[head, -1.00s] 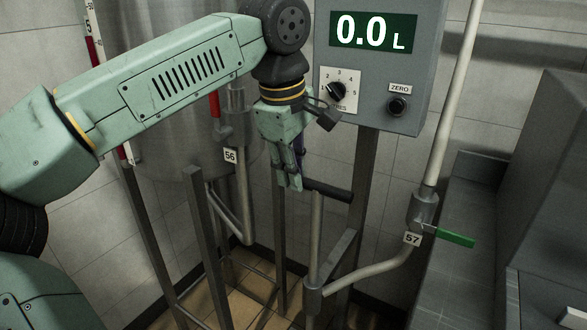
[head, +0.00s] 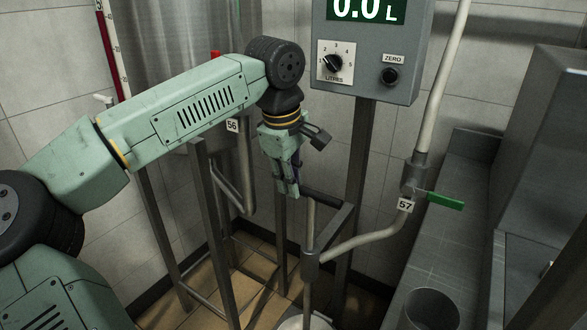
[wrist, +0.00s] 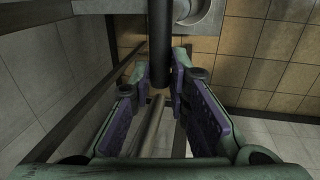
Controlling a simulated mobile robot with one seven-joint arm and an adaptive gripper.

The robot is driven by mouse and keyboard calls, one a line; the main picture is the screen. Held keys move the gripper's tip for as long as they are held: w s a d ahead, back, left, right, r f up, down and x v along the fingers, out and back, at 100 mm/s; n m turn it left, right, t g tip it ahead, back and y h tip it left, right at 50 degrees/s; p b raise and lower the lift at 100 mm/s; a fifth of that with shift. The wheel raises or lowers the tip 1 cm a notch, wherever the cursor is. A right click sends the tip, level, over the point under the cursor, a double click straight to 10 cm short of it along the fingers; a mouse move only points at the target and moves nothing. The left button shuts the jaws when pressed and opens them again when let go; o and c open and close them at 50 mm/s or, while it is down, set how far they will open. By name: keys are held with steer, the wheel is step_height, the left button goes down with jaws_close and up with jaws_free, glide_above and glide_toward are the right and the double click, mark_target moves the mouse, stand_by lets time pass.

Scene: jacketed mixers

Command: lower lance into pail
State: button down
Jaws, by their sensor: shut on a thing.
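The lance (head: 310,222) is a thin upright grey tube with a dark cross handle (head: 325,198) at its top. It passes down through a collar (head: 310,257) at the end of a side pipe. My gripper (head: 288,190) is shut on the handle, left of the tube. In the wrist view the dark handle (wrist: 160,45) runs between my purple-padded fingers (wrist: 165,95). The pail (head: 304,322) shows its pale rim on the floor below the collar, cut off by the picture's bottom edge. It also shows in the wrist view (wrist: 197,14). The lance's lower tip cannot be made out.
A valve tagged 57 with a green lever (head: 445,201) feeds the side pipe. A control box (head: 370,70) reading 0.0 L stands on a post behind. Steel frame legs (head: 215,230) stand left, a grey counter (head: 450,240) right. A grey cylindrical container (head: 430,308) is at lower right.

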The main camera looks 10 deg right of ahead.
step_height(320, 180, down, 7)
steer(key=b, duration=0.2)
steer(key=shift+b, duration=0.4)
steer(key=shift+a, duration=0.1)
steer(key=c, duration=1.7)
jaws_free()
steer(key=shift+o, duration=0.8)
steer(key=shift+r, duration=0.1)
step_height(320, 180, up, 12)
steer(key=s+a, duration=0.1)
steer(key=shift+s+a, duration=0.25)
steer(key=shift+s, duration=0.05)
